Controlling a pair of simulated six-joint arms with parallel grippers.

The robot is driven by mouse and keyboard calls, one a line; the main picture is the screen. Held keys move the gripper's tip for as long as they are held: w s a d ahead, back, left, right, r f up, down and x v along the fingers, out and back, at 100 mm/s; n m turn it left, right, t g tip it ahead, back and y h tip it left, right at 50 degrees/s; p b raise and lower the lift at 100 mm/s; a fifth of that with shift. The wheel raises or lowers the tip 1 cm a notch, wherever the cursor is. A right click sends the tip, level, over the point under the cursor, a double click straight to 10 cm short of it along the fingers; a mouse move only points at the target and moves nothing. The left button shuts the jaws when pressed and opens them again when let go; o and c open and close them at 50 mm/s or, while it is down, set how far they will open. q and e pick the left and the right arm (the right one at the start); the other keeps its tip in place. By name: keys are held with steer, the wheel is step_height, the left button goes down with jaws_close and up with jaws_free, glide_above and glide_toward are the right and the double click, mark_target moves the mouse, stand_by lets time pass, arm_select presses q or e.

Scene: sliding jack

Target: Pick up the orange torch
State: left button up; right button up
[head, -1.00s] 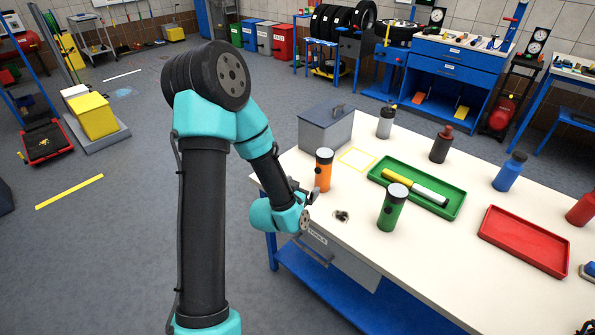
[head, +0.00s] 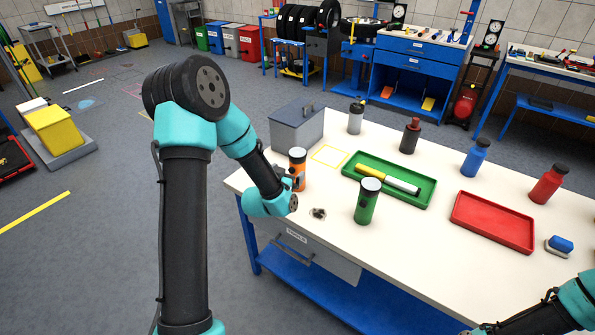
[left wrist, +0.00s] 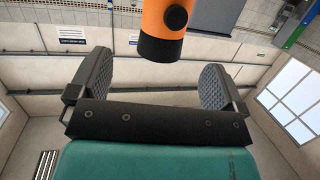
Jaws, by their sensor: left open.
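The orange torch (head: 298,157) stands upright near the left end of the white workbench, with a dark cap. My left gripper is low beside it, and its fingers partly cover the torch's lower part in the head view. In the left wrist view the open left gripper (left wrist: 157,72) has its two dark pads wide apart. The torch (left wrist: 161,25) shows beyond them, roughly centred in the gap and cut off by the top edge.
A green torch (head: 367,203) stands right of the orange one, near a green tray (head: 418,203) holding a yellow-and-white torch. A grey toolbox (head: 297,132) stands behind. Several bottles and a red tray (head: 492,223) are farther right. A small dark object (head: 318,213) lies near the front edge.

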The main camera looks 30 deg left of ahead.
mark_target(294, 165)
arm_select(q)
steer(key=x, duration=0.4)
steer(key=shift+w+f, duration=0.1)
steer(key=shift+w, duration=0.2)
steer(key=shift+a+f+x, duration=0.1)
steer(key=shift+a+x, duration=0.05)
steer(key=shift+x, duration=1.15)
steer(key=shift+a+f+x, duration=0.1)
steer(key=shift+a+x, duration=0.1)
steer(key=shift+x, duration=1.1)
steer(key=shift+s, duration=0.1)
steer(key=c, duration=1.1)
steer(key=shift+r, duration=0.1)
